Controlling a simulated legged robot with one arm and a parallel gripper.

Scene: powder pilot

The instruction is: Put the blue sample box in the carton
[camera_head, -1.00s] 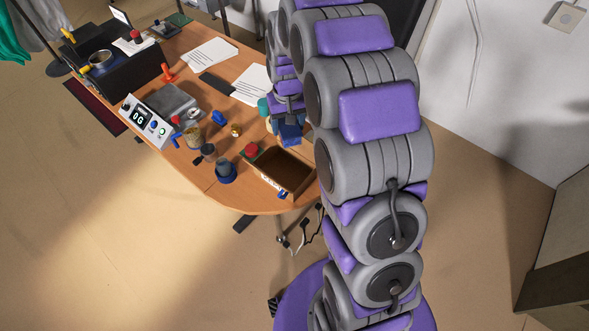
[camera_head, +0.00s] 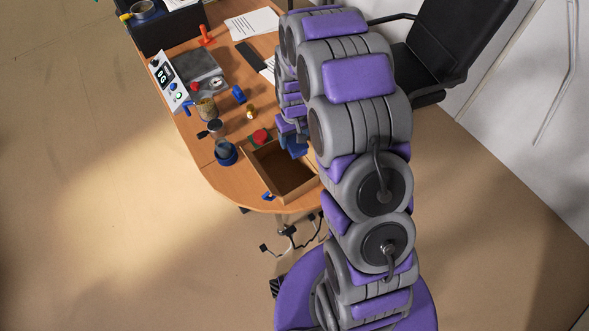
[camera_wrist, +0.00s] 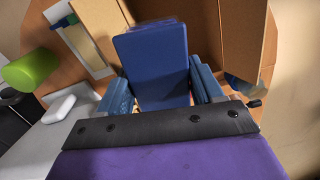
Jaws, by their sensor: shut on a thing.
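The blue sample box (camera_wrist: 155,62) is between the two blue fingers of my gripper (camera_wrist: 160,88) in the wrist view, and the fingers are shut on it. In the head view the blue box (camera_head: 294,146) shows at the far right edge of the carton, partly hidden by my arm. The carton (camera_head: 262,181) is brown, open-topped and stands near the rounded end of the desk; its inside looks empty where I can see it. In the wrist view a carton wall (camera_wrist: 240,40) is close beyond and beside the box. I cannot tell whether the box touches it.
A red button (camera_head: 261,136) on a green base is just behind the carton. A dark blue-based cup (camera_head: 226,155), a jar (camera_head: 207,109), a scale (camera_head: 202,70) and a blue item (camera_head: 239,94) stand to the left. A black chair (camera_head: 425,60) is behind my arm.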

